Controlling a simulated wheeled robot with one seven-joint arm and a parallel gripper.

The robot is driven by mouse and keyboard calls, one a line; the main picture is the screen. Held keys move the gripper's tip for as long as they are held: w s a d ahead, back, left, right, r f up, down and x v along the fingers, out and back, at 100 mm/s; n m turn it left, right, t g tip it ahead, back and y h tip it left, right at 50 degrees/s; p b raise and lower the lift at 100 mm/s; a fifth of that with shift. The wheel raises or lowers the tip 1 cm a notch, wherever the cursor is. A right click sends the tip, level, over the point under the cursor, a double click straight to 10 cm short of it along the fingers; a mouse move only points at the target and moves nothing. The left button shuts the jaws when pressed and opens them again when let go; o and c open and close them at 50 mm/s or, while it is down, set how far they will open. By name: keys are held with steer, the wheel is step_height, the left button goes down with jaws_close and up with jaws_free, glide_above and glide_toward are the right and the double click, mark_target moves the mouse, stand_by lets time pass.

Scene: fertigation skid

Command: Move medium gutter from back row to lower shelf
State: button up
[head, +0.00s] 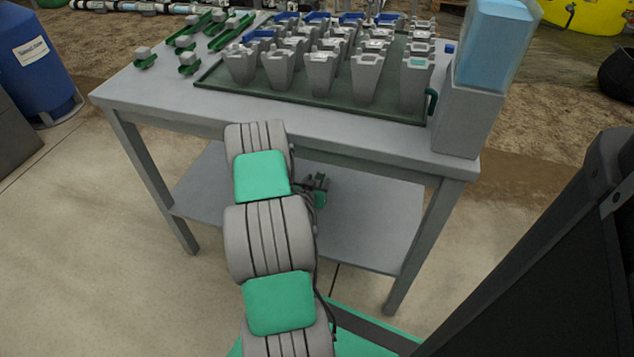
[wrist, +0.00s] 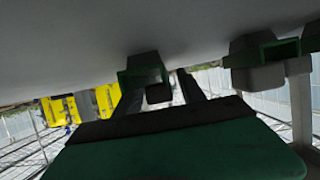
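Green gutters with grey blocks, long and short, lie at the back left of the tabletop; one mid-length gutter (head: 185,40) is among them. A green gutter (wrist: 140,76) with a grey block shows end-on at the fingers, against the grey surface. Its length cannot be told. Another gutter (wrist: 268,52) stands to its right.
A dark green tray (head: 290,108) of grey pots fills the table's middle. A grey stand with a blue container (head: 493,48) is at the right front corner. A blue drum (head: 36,55) stands at the left. The shelf's right part looks clear; the table legs bound it.

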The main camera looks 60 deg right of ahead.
steer(key=shift+r, duration=0.1)
steer(key=shift+a+r+p, duration=0.15)
steer(key=shift+r+p, duration=0.05)
steer(key=shift+p, duration=0.15)
steer(key=p+v, duration=0.2)
steer(key=v, duration=0.9)
steer(key=shift+a+r, duration=0.2)
steer(key=shift+a, duration=0.1)
steer(key=w+a+r+n+y, duration=0.25)
steer(key=w+a+r, duration=0.2)
steer(key=a, duration=0.35)
steer(key=w+a+r+n+y, duration=0.1)
steer(key=w+a+r+y, duration=0.2)
steer(key=w+a, duration=0.3)
steer(key=w+a+r+n+y, duration=0.2)
steer(key=w+a+r+y, duration=0.15)
steer(key=a, duration=0.55)
steer(key=s+a+r+n+y, duration=0.1)
steer(key=s+a+r+n, duration=0.1)
steer(key=a, duration=0.4)
steer(key=s+a+r+n+y, duration=0.2)
steer(key=s+a+r+n, duration=0.1)
steer(key=a+n, duration=0.2)
steer(key=s+a+r+n+y, duration=0.1)
steer(key=s+a+r+n, duration=0.1)
steer(key=a, duration=0.7)
steer(key=shift+s+a+r+n+y, duration=0.25)
steer(key=shift+r+n+y, duration=0.05)
steer(key=shift+r+n, duration=0.6)
